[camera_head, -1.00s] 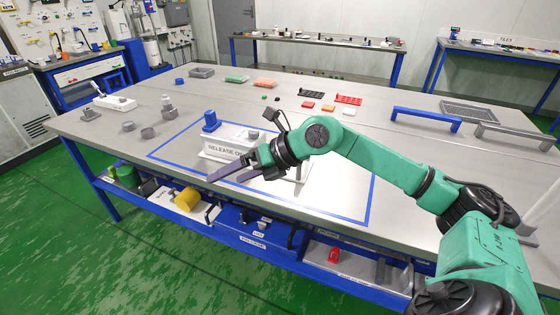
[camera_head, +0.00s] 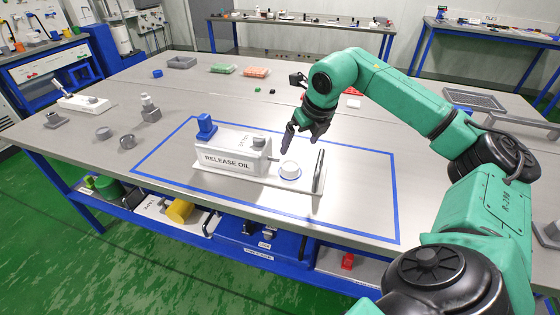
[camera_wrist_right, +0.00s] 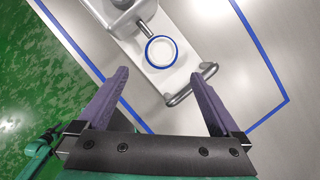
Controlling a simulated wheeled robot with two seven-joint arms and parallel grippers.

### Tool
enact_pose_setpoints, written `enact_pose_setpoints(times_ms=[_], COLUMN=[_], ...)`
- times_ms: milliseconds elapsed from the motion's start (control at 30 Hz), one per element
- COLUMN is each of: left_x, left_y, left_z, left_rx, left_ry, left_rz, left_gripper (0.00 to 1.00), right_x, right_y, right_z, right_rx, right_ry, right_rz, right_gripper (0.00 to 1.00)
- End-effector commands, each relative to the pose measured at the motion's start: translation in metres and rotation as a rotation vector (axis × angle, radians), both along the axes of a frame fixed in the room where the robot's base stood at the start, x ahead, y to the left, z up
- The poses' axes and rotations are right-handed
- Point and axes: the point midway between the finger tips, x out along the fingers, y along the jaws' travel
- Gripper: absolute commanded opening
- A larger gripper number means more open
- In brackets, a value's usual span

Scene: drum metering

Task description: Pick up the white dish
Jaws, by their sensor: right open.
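The white dish (camera_head: 289,170) is a small, round, pale cup inside a blue ring. It sits on the white base of the RELEASE OIL unit (camera_head: 228,158), beside the unit's spout. In the right wrist view the dish (camera_wrist_right: 161,51) shows from above, ahead of the fingertips and between their lines. My right gripper (camera_head: 299,143) is open and empty, above and behind the dish in the head view, with its fingers pointing down. The fingers (camera_wrist_right: 160,75) are wide apart in the wrist view and apart from the dish. My left gripper is not in view.
A grey upright handle (camera_head: 319,171) stands on the base just right of the dish. A blue tape outline (camera_head: 392,200) surrounds the unit. Grey weights (camera_head: 103,133) lie to the left. The tabletop right of the unit is clear.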

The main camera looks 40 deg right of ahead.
Motion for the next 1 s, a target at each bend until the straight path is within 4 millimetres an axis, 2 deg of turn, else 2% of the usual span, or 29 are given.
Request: enact_pose_setpoints(times_ms=[200, 300, 467, 533, 633, 867, 900, 967, 1000], left_x=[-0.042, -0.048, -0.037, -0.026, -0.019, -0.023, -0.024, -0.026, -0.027], left_y=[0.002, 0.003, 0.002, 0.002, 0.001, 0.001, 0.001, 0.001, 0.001], left_z=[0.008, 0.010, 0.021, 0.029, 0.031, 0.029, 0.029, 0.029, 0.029], left_rx=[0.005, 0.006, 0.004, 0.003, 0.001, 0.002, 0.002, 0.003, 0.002], left_ry=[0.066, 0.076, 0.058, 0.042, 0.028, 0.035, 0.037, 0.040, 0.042], left_rz=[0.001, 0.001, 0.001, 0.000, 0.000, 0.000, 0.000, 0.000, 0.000], left_gripper=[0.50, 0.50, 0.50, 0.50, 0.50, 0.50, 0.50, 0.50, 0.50], right_x=[0.021, 0.027, 0.038, 0.046, 0.052, 0.054, 0.054, 0.054, 0.054], right_y=[-0.002, -0.004, -0.007, -0.009, -0.010, -0.012, -0.012, -0.012, -0.012], right_z=[-0.051, -0.066, -0.084, -0.095, -0.113, -0.119, -0.119, -0.119, -0.119], right_rx=[0.003, 0.003, 0.004, 0.006, 0.004, 0.001, 0.001, 0.001, 0.001], right_ry=[0.005, 0.002, 0.003, 0.003, 0.002, 0.000, 0.000, 0.000, 0.000], right_rz=[0.001, 0.001, 0.001, 0.001, 0.001, 0.003, 0.003, 0.003, 0.003], right_gripper=[1.00, 1.00, 1.00, 1.00, 1.00, 1.00, 0.92, 0.69, 0.54])
